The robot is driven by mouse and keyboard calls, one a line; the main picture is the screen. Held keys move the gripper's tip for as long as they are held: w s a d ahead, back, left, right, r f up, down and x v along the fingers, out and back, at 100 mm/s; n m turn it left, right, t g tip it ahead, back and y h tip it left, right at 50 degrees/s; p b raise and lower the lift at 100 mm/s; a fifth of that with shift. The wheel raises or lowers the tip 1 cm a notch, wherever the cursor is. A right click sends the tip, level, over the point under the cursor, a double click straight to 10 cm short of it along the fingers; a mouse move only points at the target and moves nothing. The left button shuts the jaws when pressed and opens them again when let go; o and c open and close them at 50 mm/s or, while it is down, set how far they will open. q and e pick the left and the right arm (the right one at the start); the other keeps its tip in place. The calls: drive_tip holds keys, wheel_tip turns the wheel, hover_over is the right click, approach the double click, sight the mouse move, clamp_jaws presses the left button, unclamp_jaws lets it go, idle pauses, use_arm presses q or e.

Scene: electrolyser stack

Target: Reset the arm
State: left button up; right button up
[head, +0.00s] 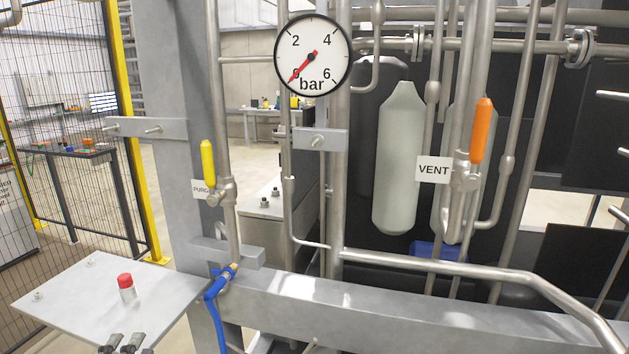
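My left gripper (122,344) shows at the bottom left edge, in front of and below a grey plate. Only its dark fingertips are in view, close together, and the rest is cut off by the frame. I cannot tell whether they are apart or shut, and I see nothing held. My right gripper is not in view. A yellow-handled valve (208,164) marked PURGE and an orange-handled valve (481,132) marked VENT both have their handles upright. A round pressure gauge (313,56) has its red needle near 0 bar.
The grey plate (70,305) carries a red-capped white cylinder (127,288). A blue hose (212,300) hangs from the purge line. A steel frame beam (400,310) and pipes cross the front. A mesh fence (60,110) with yellow posts stands left.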

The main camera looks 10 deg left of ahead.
use_arm(q)
drive_tip(key=s+d+f+n+g+y+p, duration=0.1)
drive_tip(key=s+d+f+n+g, duration=0.15)
drive_tip(key=f, duration=0.35)
drive_tip(key=s+d+f+n+g+p, duration=0.1)
drive_tip(key=s+f+n+g, duration=0.1)
drive_tip(key=s+f+n, duration=0.3)
drive_tip(key=s+d+f+n+g+h+p, duration=0.2)
drive_tip(key=s+d+f+n+g, duration=0.4)
drive_tip(key=s+d+f, duration=0.8)
wheel_tip(320, 180, down, 3)
drive_tip(key=s+g, duration=0.1)
drive_tip(key=s, duration=0.1)
drive_tip(key=shift+s+d+f+g, duration=0.15)
drive_tip(key=shift+s+d+g, duration=0.2)
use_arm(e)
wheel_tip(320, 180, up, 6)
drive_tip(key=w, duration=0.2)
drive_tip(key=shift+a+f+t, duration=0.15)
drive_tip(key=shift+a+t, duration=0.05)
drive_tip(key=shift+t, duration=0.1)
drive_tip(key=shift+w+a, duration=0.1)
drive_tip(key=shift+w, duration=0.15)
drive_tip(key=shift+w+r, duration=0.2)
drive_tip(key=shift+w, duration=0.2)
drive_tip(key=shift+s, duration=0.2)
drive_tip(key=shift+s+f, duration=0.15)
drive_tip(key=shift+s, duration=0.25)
